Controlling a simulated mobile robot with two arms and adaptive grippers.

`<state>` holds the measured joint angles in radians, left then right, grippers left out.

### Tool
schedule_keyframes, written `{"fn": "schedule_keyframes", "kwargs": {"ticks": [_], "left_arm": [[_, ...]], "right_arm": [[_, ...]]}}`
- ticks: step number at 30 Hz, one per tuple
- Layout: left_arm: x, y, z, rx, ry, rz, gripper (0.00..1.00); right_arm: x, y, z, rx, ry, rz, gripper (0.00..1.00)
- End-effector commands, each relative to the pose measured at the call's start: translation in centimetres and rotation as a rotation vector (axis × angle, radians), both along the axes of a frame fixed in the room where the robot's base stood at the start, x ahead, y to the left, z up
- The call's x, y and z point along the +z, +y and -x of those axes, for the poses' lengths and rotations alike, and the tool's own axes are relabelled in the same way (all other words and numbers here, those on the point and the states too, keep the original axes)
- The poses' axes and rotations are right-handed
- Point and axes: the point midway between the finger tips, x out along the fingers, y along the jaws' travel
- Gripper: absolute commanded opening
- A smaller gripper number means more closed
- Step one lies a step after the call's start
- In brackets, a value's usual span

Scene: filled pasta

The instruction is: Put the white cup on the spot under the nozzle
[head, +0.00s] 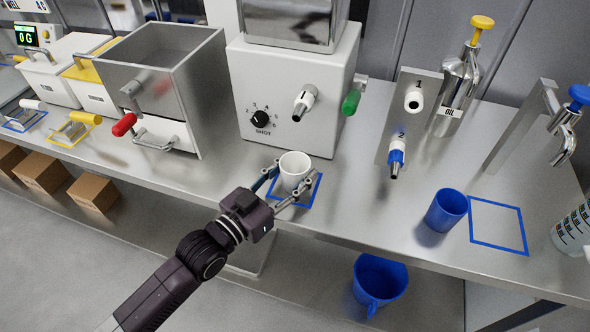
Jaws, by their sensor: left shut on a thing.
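The white cup (293,171) stands upright within a blue-outlined square (311,196) on the steel counter. The square lies in front of the white machine with the SHOT dial, below its nozzle (303,103). My left gripper (285,183) has its fingers on either side of the cup and is shut on it. The cup hides part of the square, so I cannot tell whether its base touches the counter. My right gripper is not in view.
A blue cup (446,210) stands beside another blue-outlined square (497,226) to the right. Numbered nozzles on a steel panel (407,120) and an oil bottle (455,85) stand behind. A red-handled steel hopper (165,85) is at left. A blue bucket (380,282) is below the counter.

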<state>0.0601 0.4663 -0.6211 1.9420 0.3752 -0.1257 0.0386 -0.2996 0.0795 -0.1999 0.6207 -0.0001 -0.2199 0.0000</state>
Motion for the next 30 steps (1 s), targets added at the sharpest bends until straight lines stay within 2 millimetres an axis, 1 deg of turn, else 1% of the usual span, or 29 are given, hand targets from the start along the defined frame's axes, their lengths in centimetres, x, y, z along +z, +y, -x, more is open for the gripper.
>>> {"fn": "schedule_keyframes", "kwargs": {"ticks": [1, 2, 6, 17, 20, 27, 30], "left_arm": [[-0.3, 0.0, 0.0, 0.000, 0.000, 0.000, 0.22], [-0.3, 0.0, 0.0, 0.000, 0.000, 0.000, 0.44], [-0.2, 0.0, 0.0, 0.000, 0.000, 0.000, 0.59], [0.1, 0.1, 0.1, 0.000, 0.001, -0.001, 0.60], [-0.2, 0.9, 1.0, 0.001, 0.002, -0.002, 0.60], [-0.3, 4.2, 5.1, -0.002, 0.005, -0.004, 0.60], [-0.3, 5.5, 6.5, 0.000, 0.005, -0.004, 0.60]], "right_arm": [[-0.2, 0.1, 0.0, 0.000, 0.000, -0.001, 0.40], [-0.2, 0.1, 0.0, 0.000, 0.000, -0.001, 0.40], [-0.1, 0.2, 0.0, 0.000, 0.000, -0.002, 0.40], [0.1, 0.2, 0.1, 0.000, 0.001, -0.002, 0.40], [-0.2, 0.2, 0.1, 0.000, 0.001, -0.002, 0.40], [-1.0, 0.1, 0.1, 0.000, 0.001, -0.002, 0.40], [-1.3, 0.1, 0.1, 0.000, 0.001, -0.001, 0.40]]}}
